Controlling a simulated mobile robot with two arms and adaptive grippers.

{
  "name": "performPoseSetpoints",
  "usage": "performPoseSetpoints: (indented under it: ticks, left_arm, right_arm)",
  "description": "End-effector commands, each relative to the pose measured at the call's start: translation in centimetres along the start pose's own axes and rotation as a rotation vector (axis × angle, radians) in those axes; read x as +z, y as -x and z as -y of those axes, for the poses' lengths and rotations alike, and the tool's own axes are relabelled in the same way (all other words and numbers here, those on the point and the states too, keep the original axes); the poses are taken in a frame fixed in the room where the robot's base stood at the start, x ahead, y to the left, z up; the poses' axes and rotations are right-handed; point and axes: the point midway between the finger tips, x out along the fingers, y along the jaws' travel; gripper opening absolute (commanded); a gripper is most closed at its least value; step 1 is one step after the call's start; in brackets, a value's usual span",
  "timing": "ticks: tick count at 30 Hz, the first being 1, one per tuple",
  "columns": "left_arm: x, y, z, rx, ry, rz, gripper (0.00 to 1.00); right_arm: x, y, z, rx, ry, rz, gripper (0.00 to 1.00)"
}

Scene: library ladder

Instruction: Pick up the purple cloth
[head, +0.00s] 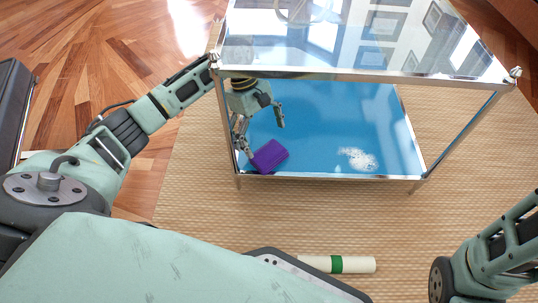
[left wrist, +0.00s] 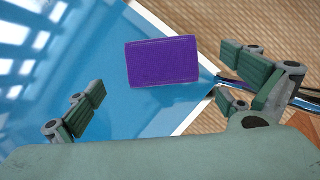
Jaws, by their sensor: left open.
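The purple cloth (head: 270,156) is a folded rectangular pad lying on the blue lower shelf (head: 320,120) of a metal-framed table, near its front left corner. It also shows in the left wrist view (left wrist: 162,61), flat on the blue shelf near the pale edge. My left gripper (head: 262,136) reaches in under the mirrored top. Its fingers are spread wide and empty, with the cloth close by in front of them. In the left wrist view the open fingers (left wrist: 165,102) stand to either side, and the cloth lies apart from them. My right gripper is out of view; only part of the right arm shows.
The mirrored table top (head: 350,40) and the front metal post lie close around my left arm. A white foamy patch (head: 357,158) is on the blue shelf to the right. A cream roll with a green band (head: 337,264) lies on the woven mat in front.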

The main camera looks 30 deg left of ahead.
Motion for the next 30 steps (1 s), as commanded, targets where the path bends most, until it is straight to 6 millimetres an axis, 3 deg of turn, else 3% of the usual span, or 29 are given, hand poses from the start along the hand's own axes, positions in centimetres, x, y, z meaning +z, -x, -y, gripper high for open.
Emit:
performPoseSetpoints:
  ticks: [10,19,30]
  left_arm:
    - [0.4,-5.0,0.1,-0.002,-0.002,0.003,0.98]
    - [0.6,-5.2,0.0,0.0,-0.001,0.001,0.98]
    - [0.6,-5.2,0.0,0.0,0.0,0.001,0.66]
  right_arm:
    - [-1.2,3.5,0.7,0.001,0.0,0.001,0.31]
    - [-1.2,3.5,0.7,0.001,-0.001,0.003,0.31]
    - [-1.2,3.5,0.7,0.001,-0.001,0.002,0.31]
